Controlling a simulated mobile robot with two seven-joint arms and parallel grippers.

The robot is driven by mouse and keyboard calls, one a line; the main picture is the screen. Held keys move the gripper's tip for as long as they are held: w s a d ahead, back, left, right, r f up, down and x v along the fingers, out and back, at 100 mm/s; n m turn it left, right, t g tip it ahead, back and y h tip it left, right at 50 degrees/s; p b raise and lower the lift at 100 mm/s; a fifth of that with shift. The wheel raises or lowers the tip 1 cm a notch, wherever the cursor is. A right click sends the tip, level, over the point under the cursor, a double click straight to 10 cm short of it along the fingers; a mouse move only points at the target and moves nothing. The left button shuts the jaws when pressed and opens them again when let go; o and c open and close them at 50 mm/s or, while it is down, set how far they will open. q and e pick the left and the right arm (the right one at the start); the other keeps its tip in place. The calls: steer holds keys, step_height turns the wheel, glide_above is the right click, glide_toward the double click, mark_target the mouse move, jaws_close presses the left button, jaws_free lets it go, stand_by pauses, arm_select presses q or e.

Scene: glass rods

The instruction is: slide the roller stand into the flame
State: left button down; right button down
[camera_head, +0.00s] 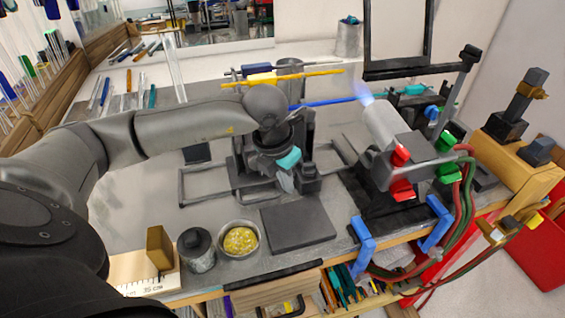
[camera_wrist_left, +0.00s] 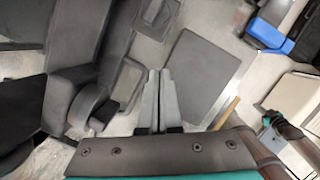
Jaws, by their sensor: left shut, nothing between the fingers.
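The roller stand (camera_head: 240,160) is a dark frame with upright posts, standing on the bench left of the burner. A yellow rod (camera_head: 320,73) and a blue rod (camera_head: 330,101) lie across its upper part, partly behind my left arm. The burner (camera_head: 386,125) is a grey barrel tilted up to the left, with a small blue flame (camera_head: 362,93) at its mouth near the blue rod's end. My left gripper (camera_head: 285,186) is shut and empty, pointing down in front of the stand beside a dark knob block (camera_head: 308,180). In the wrist view its fingertips (camera_wrist_left: 159,72) are together, right of dark stand parts (camera_wrist_left: 75,95).
A dark square plate (camera_head: 298,222) lies in front of the gripper. Blue clamps (camera_head: 362,244) and hoses (camera_head: 466,200) are at the right front edge. Rods lie at the back left.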

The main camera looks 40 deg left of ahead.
mark_target(318, 177)
arm_select(q)
steer(key=shift+w+d+p, duration=0.15)
steer(key=shift+w+p, duration=0.15)
steer(key=shift+w, duration=0.7)
steer(key=shift+w+d+p, duration=0.1)
steer(key=shift+w+p, duration=0.15)
steer(key=shift+w, duration=0.75)
steer(key=w+d+b, duration=0.1)
steer(key=w+d, duration=0.1)
steer(key=w, duration=0.1)
steer(key=shift+d+b, duration=0.2)
steer(key=shift+b, duration=0.1)
steer(key=shift+w+d, duration=0.25)
steer(key=shift+w, duration=0.1)
steer(key=shift+s+r, duration=0.1)
steer(key=shift+a, duration=0.15)
